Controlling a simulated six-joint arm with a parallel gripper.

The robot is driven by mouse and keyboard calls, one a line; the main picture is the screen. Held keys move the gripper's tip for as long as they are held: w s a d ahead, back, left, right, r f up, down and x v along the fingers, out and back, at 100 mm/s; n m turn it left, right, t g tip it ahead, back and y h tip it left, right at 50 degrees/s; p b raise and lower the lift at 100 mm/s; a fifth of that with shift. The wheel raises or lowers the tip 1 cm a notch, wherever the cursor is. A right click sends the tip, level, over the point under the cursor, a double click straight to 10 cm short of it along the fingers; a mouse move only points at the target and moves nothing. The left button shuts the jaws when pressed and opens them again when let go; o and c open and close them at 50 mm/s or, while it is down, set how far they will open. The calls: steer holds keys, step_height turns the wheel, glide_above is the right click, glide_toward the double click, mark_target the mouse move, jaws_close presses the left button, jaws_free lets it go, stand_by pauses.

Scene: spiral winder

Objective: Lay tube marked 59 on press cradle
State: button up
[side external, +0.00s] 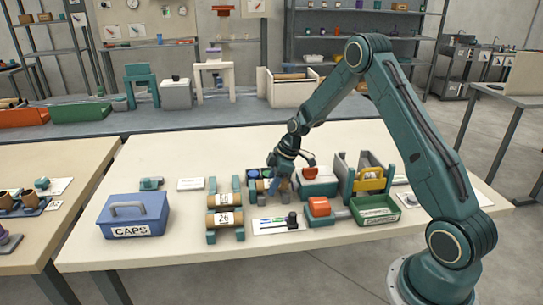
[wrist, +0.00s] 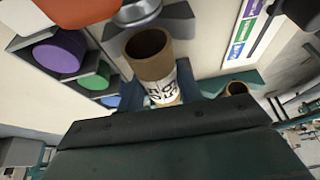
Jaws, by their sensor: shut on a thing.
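My gripper (side external: 274,187) is low over the middle of the table, at a small stand with a blue round piece (side external: 253,173). It is shut on a tan cardboard tube (side external: 263,186), mostly hidden by the fingers in the side view. In the wrist view a tan tube (wrist: 150,58) with a white label stands out beyond the dark gripper body; its black marks are too blurred to read surely. A teal rack (side external: 238,184) to the left holds tan tubes, the front one (side external: 226,219) apparently marked 26. I cannot tell which fixture is the press cradle.
A blue CAPS box (side external: 134,215) stands at the left. To the right are an orange block (side external: 320,206), a green tray (side external: 376,210) and a grey stand with a yellow part (side external: 370,180). A printed card (side external: 279,225) lies in front.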

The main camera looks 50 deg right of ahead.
steer(key=shift+f, duration=0.6)
steer(key=o, duration=1)
steer(key=shift+c, duration=0.2)
steer(key=shift+r, duration=0.75)
steer(key=v, duration=1.1)
steer(key=shift+d+r, duration=0.15)
steer(key=shift+r, duration=0.2)
steer(key=shift+s, duration=0.15)
